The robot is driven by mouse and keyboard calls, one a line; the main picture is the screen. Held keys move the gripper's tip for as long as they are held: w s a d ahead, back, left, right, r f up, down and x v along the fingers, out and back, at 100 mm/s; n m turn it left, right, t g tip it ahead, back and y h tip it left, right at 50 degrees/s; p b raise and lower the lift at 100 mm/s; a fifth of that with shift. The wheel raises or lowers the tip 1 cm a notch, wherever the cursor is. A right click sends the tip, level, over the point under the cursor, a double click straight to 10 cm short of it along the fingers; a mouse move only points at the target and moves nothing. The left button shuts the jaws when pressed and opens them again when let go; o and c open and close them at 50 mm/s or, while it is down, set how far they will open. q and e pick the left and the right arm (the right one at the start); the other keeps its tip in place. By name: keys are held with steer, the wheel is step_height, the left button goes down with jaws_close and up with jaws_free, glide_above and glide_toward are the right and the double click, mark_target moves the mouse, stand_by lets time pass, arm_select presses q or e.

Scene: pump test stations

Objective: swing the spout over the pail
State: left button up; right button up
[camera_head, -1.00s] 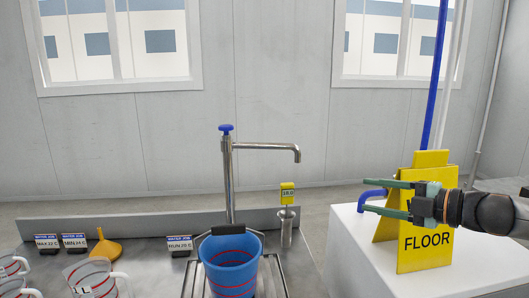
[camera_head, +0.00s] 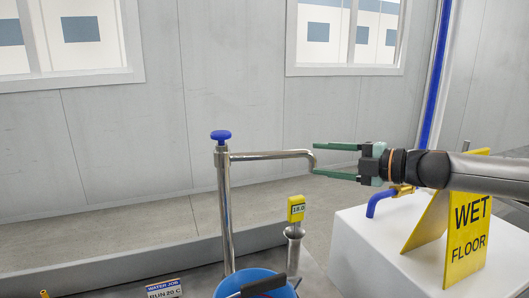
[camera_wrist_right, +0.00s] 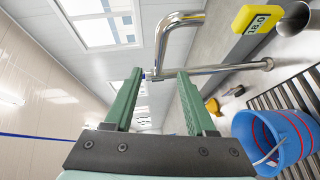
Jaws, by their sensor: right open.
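The metal spout (camera_head: 268,155) reaches right from the top of an upright pipe (camera_head: 226,215) with a blue knob (camera_head: 221,135). Its bent end points down, to the right of the blue pail (camera_head: 229,285), which is cut off at the bottom edge. My right gripper (camera_head: 315,160) is open and empty, with its green fingertips close to the spout's bent end. In the right wrist view the spout (camera_wrist_right: 163,42) shows just beyond the fingertips, not clearly between them. The pail (camera_wrist_right: 275,138) shows there at lower right. My left gripper is not in view.
A yellow gauge marked 18.0 (camera_head: 296,209) stands on a metal post right of the pipe. A white block (camera_head: 370,255) with a blue bent pipe (camera_head: 378,199) and a yellow wet floor sign (camera_head: 465,235) stand at right. A water job label (camera_head: 163,289) is at bottom.

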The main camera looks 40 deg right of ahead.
mark_target(283, 153)
steer(key=p+x, duration=0.2)
steer(key=x, duration=0.3)
steer(key=shift+w+a, duration=0.1)
steer(key=shift+w, duration=0.15)
steer(key=p+x, duration=0.2)
steer(key=x, duration=0.1)
steer(key=p+x, duration=0.1)
steer(key=shift+w+r+p, duration=0.2)
steer(key=shift+w+p, duration=0.1)
steer(key=shift+p, duration=0.05)
steer(key=shift+w+a+f+p, duration=0.2)
steer(key=shift+w+p, duration=0.45)
steer(key=shift+p, duration=0.55)
steer(key=shift+w+f+p, duration=0.2)
steer(key=shift+w+p, duration=0.05)
steer(key=shift+p, duration=0.05)
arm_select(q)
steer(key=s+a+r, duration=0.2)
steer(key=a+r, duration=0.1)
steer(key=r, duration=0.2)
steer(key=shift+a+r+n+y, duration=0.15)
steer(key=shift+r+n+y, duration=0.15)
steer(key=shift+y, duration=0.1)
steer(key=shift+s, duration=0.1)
arm_select(e)
steer(key=shift+a, duration=0.1)
jaws_close()
